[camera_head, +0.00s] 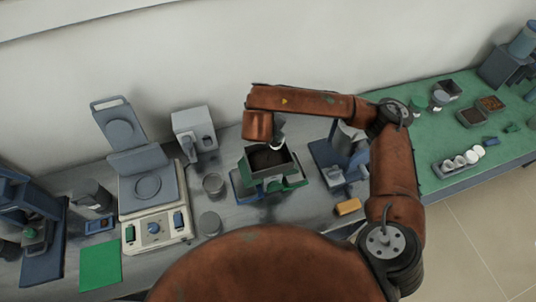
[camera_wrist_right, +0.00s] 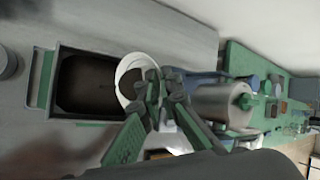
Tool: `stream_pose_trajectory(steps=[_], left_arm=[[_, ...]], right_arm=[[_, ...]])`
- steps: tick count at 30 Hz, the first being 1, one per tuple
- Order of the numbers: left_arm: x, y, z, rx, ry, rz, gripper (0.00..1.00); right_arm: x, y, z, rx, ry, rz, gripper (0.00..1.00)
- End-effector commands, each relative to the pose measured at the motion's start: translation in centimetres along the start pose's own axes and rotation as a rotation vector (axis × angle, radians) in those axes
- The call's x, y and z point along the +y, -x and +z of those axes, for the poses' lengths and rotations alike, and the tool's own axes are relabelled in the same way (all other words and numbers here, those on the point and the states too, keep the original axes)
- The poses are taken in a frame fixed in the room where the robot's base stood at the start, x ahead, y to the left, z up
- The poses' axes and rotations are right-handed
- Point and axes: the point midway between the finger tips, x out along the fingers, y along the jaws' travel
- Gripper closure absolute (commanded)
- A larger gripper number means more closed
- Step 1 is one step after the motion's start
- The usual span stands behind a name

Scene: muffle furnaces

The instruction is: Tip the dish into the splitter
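The splitter (camera_head: 270,174) stands on the grey bench, a dark open box on top with green parts at its base. In the right wrist view its open hopper (camera_wrist_right: 53,75) is on the left and looks dark brown inside; I cannot tell whether that is material. The dish (camera_wrist_right: 123,72) is white and round, with dark brown matter in it, right beside the hopper's edge. My right gripper (camera_wrist_right: 156,88) is shut on the dish's rim. In the head view the dish (camera_head: 278,145) is mostly hidden under my right wrist, over the splitter's back edge. My left gripper is out of view.
A balance (camera_head: 150,231) and metal cups (camera_head: 213,184) stand left of the splitter. A blue-based device (camera_head: 325,152) with a metal cylinder (camera_wrist_right: 215,103) stands close on its right. A yellow block (camera_head: 348,206) lies in front. A green-topped bench (camera_head: 440,183) holds trays and jars.

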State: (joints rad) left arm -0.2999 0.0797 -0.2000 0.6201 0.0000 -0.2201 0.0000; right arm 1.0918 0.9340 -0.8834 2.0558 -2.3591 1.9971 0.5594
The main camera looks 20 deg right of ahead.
Motion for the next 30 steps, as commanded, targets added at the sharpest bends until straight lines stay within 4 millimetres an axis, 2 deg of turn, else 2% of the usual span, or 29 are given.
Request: stream_pose_trajectory(steps=[1, 12, 24, 30], left_arm=[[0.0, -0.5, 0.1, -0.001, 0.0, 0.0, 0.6], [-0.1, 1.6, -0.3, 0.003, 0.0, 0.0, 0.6], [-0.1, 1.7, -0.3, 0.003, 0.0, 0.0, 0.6], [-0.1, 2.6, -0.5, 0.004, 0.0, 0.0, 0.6]], right_arm=[[0.3, 0.0, 0.1, -0.002, 0.007, -0.013, 1.0], [0.3, 0.7, 0.3, 0.01, 0.029, -0.068, 1.0], [0.5, 0.5, 0.3, 0.012, 0.032, -0.076, 1.0], [0.6, 0.9, 0.5, 0.015, 0.042, -0.097, 1.0]])
